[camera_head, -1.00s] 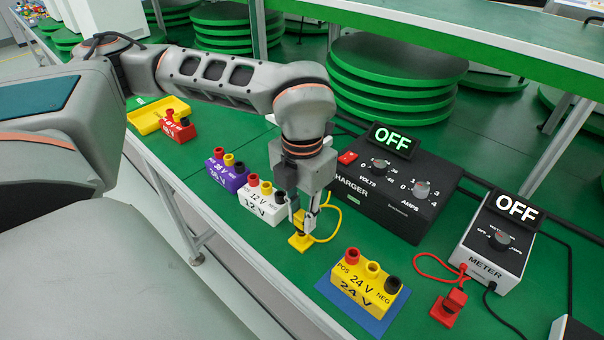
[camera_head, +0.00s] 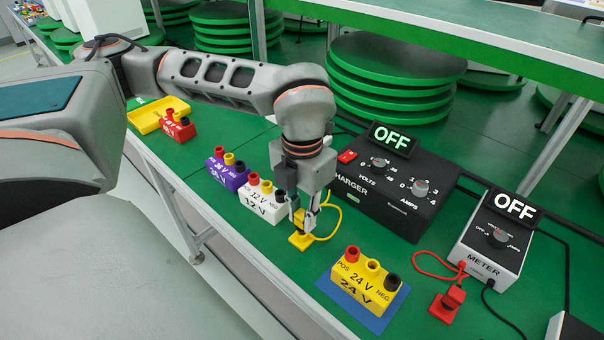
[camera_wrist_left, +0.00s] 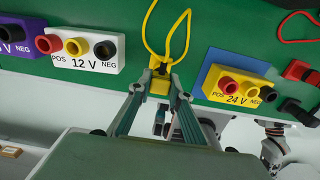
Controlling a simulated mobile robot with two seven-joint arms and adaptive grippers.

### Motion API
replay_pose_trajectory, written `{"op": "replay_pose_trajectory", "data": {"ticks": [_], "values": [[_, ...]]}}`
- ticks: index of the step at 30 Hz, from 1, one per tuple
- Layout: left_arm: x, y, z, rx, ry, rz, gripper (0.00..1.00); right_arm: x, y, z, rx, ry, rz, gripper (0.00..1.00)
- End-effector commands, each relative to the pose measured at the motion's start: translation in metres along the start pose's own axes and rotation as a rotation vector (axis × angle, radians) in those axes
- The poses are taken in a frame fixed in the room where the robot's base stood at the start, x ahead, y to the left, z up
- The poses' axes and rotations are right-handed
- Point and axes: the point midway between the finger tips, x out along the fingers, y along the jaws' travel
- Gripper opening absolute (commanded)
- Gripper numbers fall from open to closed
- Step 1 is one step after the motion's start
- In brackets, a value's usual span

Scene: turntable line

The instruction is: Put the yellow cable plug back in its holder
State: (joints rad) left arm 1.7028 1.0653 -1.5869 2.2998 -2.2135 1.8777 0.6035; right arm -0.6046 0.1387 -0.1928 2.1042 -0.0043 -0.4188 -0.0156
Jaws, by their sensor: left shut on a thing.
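The yellow cable plug (camera_head: 299,216) is between the fingers of my left gripper (camera_head: 304,222), which is shut on it. The plug is upright, right over its small yellow holder (camera_head: 299,242) on the green table. I cannot tell whether its lower end is in the holder or just above it. In the left wrist view the fingertips (camera_wrist_left: 160,82) close on the yellow plug (camera_wrist_left: 159,87), and the holder is mostly hidden. A yellow cable (camera_head: 335,222) loops from the plug toward the charger. My right gripper is not seen.
The black charger (camera_head: 385,190) stands behind the plug and reads OFF. A white 12 V battery (camera_head: 262,205) is close on the left, a yellow 24 V battery (camera_head: 365,285) on a blue mat at front right. A meter (camera_head: 492,245) and red plug (camera_head: 447,303) are further right.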

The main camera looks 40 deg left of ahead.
Motion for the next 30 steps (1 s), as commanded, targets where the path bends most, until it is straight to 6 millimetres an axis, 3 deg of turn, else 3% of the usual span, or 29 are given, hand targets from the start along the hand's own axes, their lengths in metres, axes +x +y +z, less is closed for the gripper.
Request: {"op": "replay_pose_trajectory", "data": {"ticks": [9, 30], "values": [[0.001, 0.0, 0.0, 0.0, 0.0, 0.0, 0.02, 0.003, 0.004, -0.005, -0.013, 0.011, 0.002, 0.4], [0.009, 0.0, 0.0, 0.0, -0.001, 0.0, 0.02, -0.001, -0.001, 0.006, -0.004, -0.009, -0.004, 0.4]]}}
